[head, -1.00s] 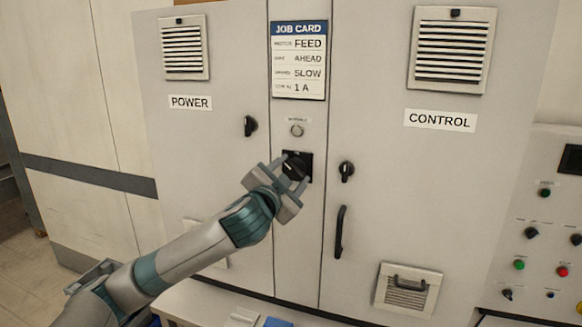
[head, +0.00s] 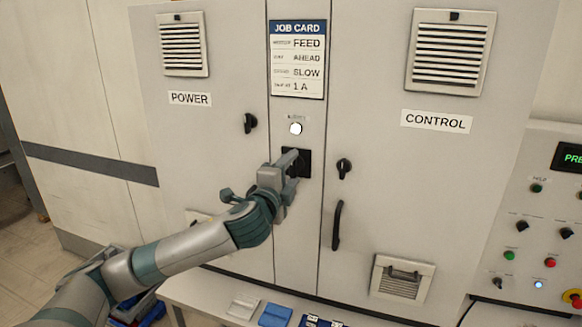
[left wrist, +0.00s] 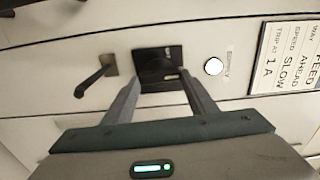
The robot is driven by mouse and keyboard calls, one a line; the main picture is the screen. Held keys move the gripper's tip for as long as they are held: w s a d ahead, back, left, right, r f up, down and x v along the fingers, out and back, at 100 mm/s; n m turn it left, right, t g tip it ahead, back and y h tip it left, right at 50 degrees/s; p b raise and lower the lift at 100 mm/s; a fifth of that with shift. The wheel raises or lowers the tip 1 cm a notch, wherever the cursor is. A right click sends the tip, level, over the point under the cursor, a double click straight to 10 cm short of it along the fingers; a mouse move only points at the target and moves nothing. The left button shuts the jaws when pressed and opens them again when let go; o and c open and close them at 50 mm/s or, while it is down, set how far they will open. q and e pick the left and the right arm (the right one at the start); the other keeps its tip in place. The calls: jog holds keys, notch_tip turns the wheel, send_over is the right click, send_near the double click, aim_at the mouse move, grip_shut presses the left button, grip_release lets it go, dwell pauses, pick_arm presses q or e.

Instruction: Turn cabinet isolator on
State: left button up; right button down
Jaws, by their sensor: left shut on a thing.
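The cabinet isolator (head: 306,164) is a black square plate with a black rotary handle, on the narrow middle strip of the grey cabinet. My left gripper (head: 294,165) is at the isolator, shut on its handle, and hides much of it in the head view. In the left wrist view, the isolator (left wrist: 145,56) shows between and beyond the two fingers (left wrist: 160,80), with the dark handle between the tips. The supply lamp (head: 296,129) above it glows white; it also shows lit in the left wrist view (left wrist: 213,67). My right gripper is not in view.
Black knobs on the POWER door (head: 250,123) and CONTROL door (head: 344,168) flank the isolator. A black door handle (head: 337,225) stands out at lower right. A control panel (head: 548,210) with a lit display is at far right. A bench (head: 200,292) with small items is below.

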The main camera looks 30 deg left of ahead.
pick_arm(q)
jog(key=shift+m, duration=0.3)
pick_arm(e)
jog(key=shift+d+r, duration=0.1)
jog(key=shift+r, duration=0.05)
pick_arm(q)
jog(key=o, duration=1.1)
jog(key=shift+c, duration=0.2)
